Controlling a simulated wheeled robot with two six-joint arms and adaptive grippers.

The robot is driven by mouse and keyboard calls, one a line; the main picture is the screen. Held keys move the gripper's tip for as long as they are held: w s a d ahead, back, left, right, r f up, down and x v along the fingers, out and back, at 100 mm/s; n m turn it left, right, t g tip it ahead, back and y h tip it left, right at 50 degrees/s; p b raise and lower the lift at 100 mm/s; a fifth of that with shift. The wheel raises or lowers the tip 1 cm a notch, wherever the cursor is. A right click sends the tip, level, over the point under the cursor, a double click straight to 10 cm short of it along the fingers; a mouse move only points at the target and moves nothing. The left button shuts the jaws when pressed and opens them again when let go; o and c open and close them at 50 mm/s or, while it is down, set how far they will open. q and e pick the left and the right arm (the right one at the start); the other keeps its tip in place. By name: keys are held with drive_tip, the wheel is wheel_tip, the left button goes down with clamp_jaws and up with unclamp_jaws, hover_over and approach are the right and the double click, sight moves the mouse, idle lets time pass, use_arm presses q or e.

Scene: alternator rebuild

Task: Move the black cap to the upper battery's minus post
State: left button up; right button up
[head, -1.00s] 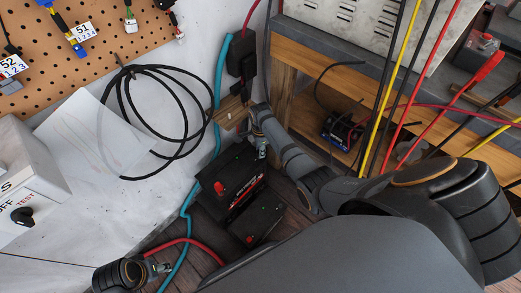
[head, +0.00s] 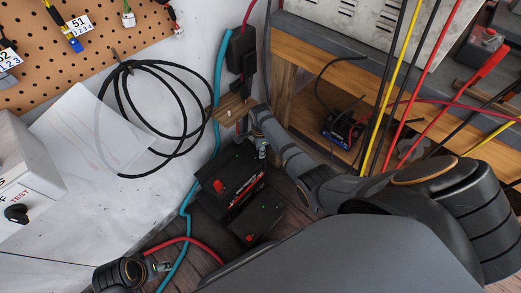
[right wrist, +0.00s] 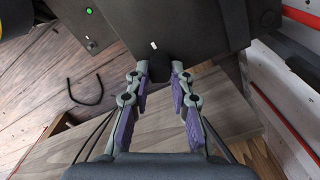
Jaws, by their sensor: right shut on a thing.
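Two dark batteries stand on the floor in the head view: the upper one (head: 243,158) and the lower one (head: 268,212). Each shows a red cap, one on the upper battery (head: 222,187) and one on the lower (head: 250,239). My right gripper (head: 262,152) is at the upper battery's far right corner. In the right wrist view its fingertips are closed on the small black cap (right wrist: 160,69), against a dark box-like body. I cannot tell whether the cap sits on a post. My left gripper (head: 163,267) is at the lower left; its jaws are too small to read.
A wooden shelf bench (head: 290,70) stands right of the batteries, with a wooden block (head: 232,110) by the wall. A teal hose (head: 190,205) and a red cable (head: 195,243) run left of the batteries. Hanging cables (head: 395,90) cross the right side.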

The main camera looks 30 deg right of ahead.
drive_tip(key=shift+f, duration=0.15)
drive_tip(key=o, duration=0.8)
wheel_tip(320, 180, up, 12)
idle(0.4)
idle(0.5)
